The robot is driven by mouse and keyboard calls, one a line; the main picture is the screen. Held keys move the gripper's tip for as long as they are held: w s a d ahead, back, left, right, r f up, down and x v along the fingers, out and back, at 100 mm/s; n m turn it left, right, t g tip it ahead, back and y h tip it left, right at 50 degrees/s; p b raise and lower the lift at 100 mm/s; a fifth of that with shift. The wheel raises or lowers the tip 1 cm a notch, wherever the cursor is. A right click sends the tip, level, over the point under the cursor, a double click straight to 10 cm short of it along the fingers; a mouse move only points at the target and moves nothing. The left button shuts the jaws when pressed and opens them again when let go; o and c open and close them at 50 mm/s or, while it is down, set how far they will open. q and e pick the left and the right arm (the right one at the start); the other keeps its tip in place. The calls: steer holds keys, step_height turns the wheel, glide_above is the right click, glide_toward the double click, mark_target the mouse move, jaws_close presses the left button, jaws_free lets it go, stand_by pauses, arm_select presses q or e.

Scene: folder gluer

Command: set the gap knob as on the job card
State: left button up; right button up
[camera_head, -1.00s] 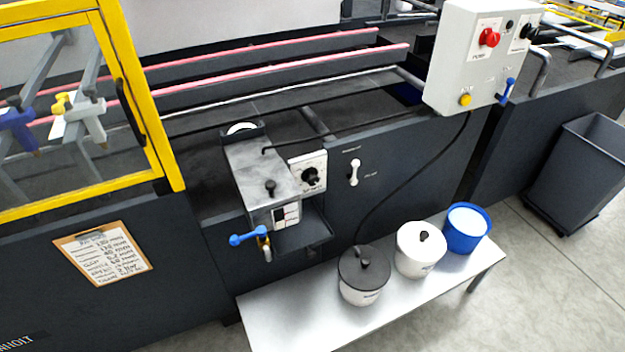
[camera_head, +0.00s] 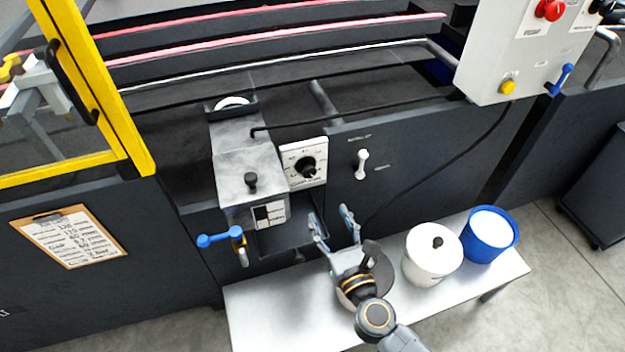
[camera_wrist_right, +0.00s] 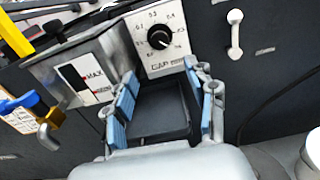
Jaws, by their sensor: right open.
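The gap knob (camera_head: 307,167) is a black knob on a white dial plate (camera_head: 291,178) beside the grey glue unit. In the right wrist view the knob (camera_wrist_right: 158,38) sits above and beyond my fingers, with numbers around it and the word GAP below. My right gripper (camera_head: 331,224) is open and empty, below the dial and apart from it. Its blue-padded fingers (camera_wrist_right: 166,108) also show in the wrist view. The job card (camera_head: 68,238) is a clipboard on the dark machine side at left; its handwriting is too small to read surely. My left gripper is not in view.
A grey glue unit (camera_head: 240,155) with a blue-handled valve (camera_head: 218,240) stands left of the dial. A white switch lever (camera_head: 362,163) is to its right. A white pot (camera_head: 432,257) and blue bucket (camera_head: 489,236) stand on the bench (camera_head: 270,318).

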mark_target(310, 175)
steer(key=x, duration=1.2)
steer(key=shift+w+f, duration=0.1)
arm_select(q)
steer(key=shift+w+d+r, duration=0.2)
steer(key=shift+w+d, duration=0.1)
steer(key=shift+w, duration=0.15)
arm_select(e)
steer(key=c, duration=1.1)
steer(key=shift+c, duration=0.2)
